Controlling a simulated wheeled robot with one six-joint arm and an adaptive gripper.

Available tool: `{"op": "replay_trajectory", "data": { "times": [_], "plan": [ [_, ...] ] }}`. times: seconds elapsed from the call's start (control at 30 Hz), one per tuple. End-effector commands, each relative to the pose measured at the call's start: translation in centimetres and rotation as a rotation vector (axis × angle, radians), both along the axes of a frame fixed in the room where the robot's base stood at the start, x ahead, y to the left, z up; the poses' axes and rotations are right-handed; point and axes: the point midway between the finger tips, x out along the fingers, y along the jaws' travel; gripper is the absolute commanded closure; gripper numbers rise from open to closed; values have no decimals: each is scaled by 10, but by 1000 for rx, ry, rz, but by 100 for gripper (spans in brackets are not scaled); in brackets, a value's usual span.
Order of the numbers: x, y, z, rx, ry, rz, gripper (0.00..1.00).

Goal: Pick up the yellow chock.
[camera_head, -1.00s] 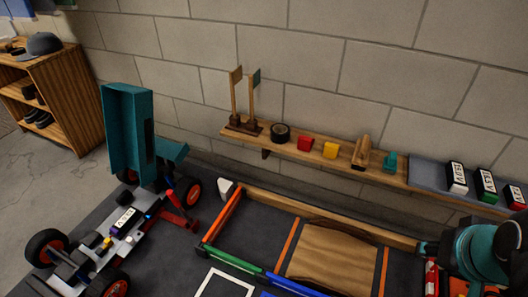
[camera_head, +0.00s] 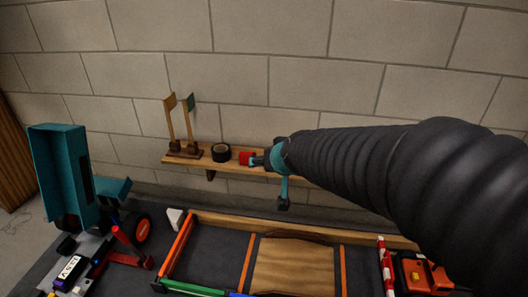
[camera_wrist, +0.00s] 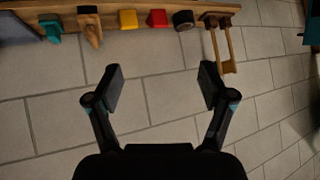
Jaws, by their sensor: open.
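The yellow chock (camera_wrist: 128,19) sits on the wooden wall shelf, at the top edge of the wrist view, next to a red block (camera_wrist: 157,18). In the head view my arm hides the yellow chock, and the red block (camera_head: 246,158) shows just left of the arm's end. My gripper (camera_wrist: 160,75) is open and empty, with its two fingers wide apart. In the wrist view the yellow chock lies beyond the fingertips, within the span between them, and apart from them.
The wooden shelf (camera_head: 201,162) also holds a black roll (camera_wrist: 183,19), a stand with two flags (camera_wrist: 222,45), a wooden piece (camera_wrist: 90,25) and a teal piece (camera_wrist: 50,28). A block wall (camera_head: 292,77) rises behind. A racecar (camera_head: 75,272) and a track with a ramp (camera_head: 295,265) lie below.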

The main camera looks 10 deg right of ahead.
Motion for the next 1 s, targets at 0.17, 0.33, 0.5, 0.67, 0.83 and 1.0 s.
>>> {"op": "replay_trajectory", "data": {
  "times": [0.17,0.33,0.5,0.67,0.83,1.0],
  "plan": [
    [68,6,-38,-1,-92,-72,19],
    [120,4,-79,-32,-177,-163,19],
    [156,-5,-124,-100,-245,-265,19],
    [173,-14,-154,-164,-288,-337,19],
    [179,-19,-169,-200,-309,-373,19],
    [197,-26,-178,-207,-313,-379,19]
  ]
}}
